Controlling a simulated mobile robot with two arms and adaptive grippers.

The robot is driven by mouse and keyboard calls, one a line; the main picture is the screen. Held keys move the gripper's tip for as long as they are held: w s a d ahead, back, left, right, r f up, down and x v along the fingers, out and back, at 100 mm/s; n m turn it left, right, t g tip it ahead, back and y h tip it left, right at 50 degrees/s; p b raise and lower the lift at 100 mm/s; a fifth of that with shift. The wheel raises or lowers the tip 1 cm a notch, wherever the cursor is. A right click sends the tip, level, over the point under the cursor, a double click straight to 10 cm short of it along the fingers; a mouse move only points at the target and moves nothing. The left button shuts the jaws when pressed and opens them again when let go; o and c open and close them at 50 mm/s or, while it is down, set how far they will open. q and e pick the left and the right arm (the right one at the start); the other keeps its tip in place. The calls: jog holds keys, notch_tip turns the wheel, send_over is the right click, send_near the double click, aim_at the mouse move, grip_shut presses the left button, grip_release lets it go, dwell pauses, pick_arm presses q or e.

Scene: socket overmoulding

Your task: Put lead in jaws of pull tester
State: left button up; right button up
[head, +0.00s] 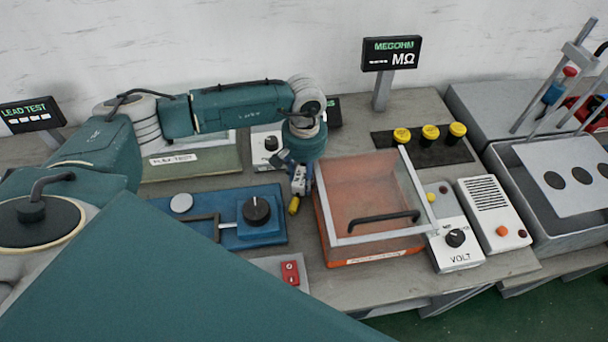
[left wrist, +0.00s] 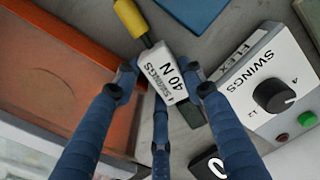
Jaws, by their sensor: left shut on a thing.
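My left gripper (head: 299,172) hangs over the bench between a blue fixture and an orange box. In the left wrist view its blue fingers (left wrist: 158,84) are shut on a white block (left wrist: 163,72) marked "40 N" and "SWINGS". The block has a yellow end (left wrist: 130,17) and a dark end; the yellow tip (head: 293,206) points down in the head view. I cannot tell whether this block is part of the lead. The blue fixture (head: 270,233), with a dark knob, a bar and a pale disc, may be the pull tester; its jaws are not clear. My right gripper is not in view.
The orange box (head: 375,254) with a clear lid and black handle stands close right of the gripper. A flex tester (head: 205,160) is behind the fixture, a red switch (head: 290,272) in front. VOLT box (head: 455,257) and yellow-capped posts (head: 429,134) are farther right.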

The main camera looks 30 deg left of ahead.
pick_arm(q)
jog(key=o, duration=1.2)
jog(key=shift+f, duration=0.1)
jog(key=shift+r+p, duration=0.4)
jog(key=shift+r, duration=0.05)
notch_tip(320, 180, up, 11)
jog(key=p, duration=0.4)
jog(key=shift+f+p, duration=0.1)
jog(key=shift+p, duration=0.2)
jog(key=shift+o, duration=0.5)
jog(key=shift+r, duration=0.35)
